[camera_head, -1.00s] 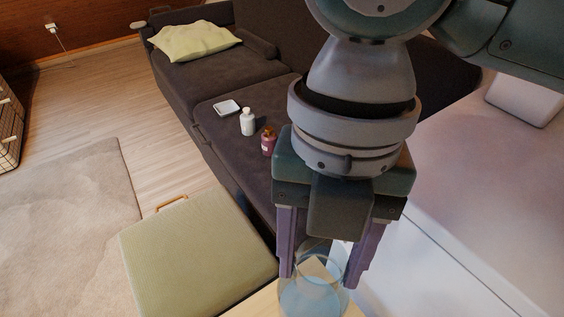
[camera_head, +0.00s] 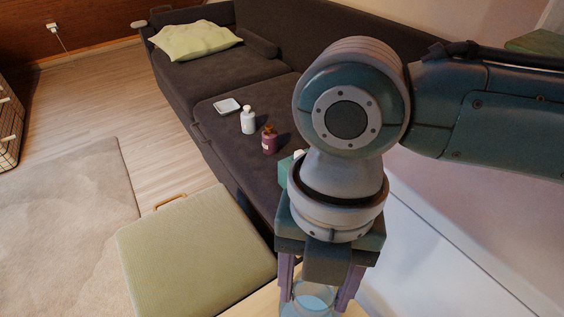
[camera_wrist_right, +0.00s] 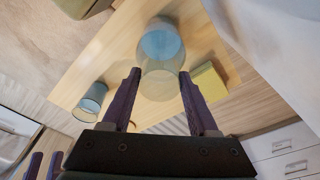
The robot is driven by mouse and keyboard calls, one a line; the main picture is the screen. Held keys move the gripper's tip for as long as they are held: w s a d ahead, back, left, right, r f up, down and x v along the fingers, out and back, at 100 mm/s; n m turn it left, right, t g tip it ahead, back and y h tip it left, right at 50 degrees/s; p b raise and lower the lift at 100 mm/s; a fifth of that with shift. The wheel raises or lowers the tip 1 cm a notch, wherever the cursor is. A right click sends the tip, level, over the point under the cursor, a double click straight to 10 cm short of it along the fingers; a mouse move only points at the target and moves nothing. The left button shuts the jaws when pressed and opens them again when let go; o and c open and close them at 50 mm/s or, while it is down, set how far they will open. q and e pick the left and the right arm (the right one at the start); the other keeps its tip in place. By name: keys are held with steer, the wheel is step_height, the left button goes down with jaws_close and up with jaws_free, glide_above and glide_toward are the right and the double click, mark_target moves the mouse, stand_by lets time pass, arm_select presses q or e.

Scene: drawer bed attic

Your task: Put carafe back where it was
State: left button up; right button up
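The carafe (camera_head: 312,297) is clear bluish glass, at the bottom edge of the head view. It shows whole in the right wrist view (camera_wrist_right: 160,45), with blue at its far end. My right gripper (camera_head: 318,296) points down with its fingers on either side of the carafe, seemingly shut on it. Whether its base touches the wooden tabletop (camera_wrist_right: 110,60) is unclear. My left gripper (camera_wrist_right: 42,160) shows only as two purple fingers, apart and empty, at the lower left of the right wrist view.
A bluish glass (camera_wrist_right: 92,97) and a yellow-green block (camera_wrist_right: 208,82) stand on the tabletop near the carafe. A green cushioned box (camera_head: 195,255) is left of the table. A dark sofa (camera_head: 240,100) holds a white bottle (camera_head: 248,121), a reddish bottle (camera_head: 269,140) and a small white dish (camera_head: 228,106).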

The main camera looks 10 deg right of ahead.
steer(key=o, duration=0.4)
steer(key=shift+r, duration=0.1)
steer(key=shift+r, duration=0.3)
step_height(320, 180, up, 11)
steer(key=w+p, duration=0.2)
steer(key=p, duration=0.1)
steer(key=s+a+f+m+t+y, duration=0.25)
steer(key=s+a+m+y, duration=0.2)
steer(key=m, duration=0.95)
steer(key=s+d+m+h, duration=0.1)
steer(key=s+d+m, duration=0.1)
steer(key=d+m, duration=0.3)
steer(key=s+d+f+m+t+h, duration=0.1)
steer(key=d+m+h, duration=0.1)
steer(key=d+m, duration=0.3)
steer(key=s+d+m+t+h, duration=0.1)
steer(key=s+d+m+h, duration=0.1)
steer(key=d+m, duration=0.3)
steer(key=shift+s+f+t, duration=0.25)
steer(key=shift+s+f, duration=0.05)
steer(key=shift+f, duration=0.1)
